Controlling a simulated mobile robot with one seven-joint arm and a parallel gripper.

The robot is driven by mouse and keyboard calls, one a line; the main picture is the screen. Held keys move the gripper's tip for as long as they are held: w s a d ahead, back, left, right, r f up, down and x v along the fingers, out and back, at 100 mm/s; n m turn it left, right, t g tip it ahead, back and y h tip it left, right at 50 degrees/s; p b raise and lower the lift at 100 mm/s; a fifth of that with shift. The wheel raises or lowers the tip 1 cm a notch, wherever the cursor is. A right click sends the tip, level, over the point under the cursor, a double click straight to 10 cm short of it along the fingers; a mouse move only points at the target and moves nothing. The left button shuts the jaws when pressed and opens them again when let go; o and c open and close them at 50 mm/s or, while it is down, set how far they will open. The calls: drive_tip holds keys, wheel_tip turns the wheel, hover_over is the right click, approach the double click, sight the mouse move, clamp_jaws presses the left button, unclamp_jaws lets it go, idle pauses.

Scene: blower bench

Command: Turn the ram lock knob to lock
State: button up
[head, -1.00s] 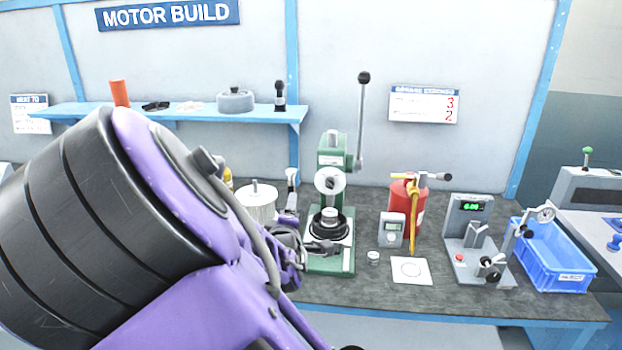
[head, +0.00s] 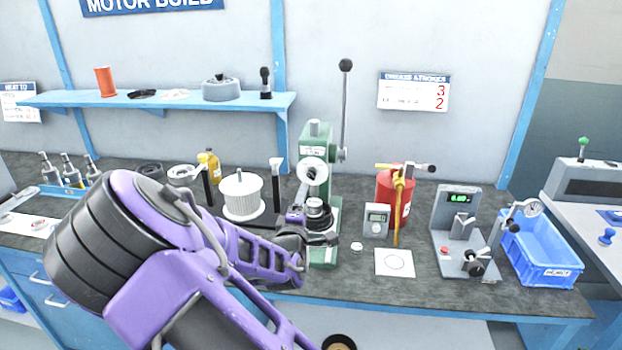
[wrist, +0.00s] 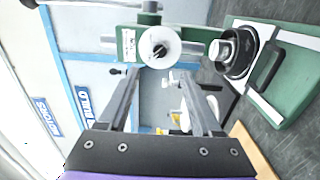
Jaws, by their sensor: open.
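The green press (head: 318,150) stands on the bench near the middle of the head view. Its round white dial with a dark knob at its centre (head: 312,172) is on the front of the press head. In the wrist view, the knob (wrist: 159,47) lies just past my fingertips, nearly centred between them. A dark slanted bar shows on it; its markings are too small to read. My gripper (wrist: 158,78) is open and empty, with its two long grey fingers apart. In the head view my arm comes from the lower left, and my gripper is in front of the press, partly hidden.
The press lever (head: 345,105) rises at the right of its head.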

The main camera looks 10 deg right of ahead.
sight(311, 177)
drive_tip(key=x, duration=1.1)
drive_tip(key=shift+w+d, duration=0.1)
drive_tip(key=shift+w, duration=0.1)
drive_tip(key=shift+c, duration=0.3)
clamp_jaws()
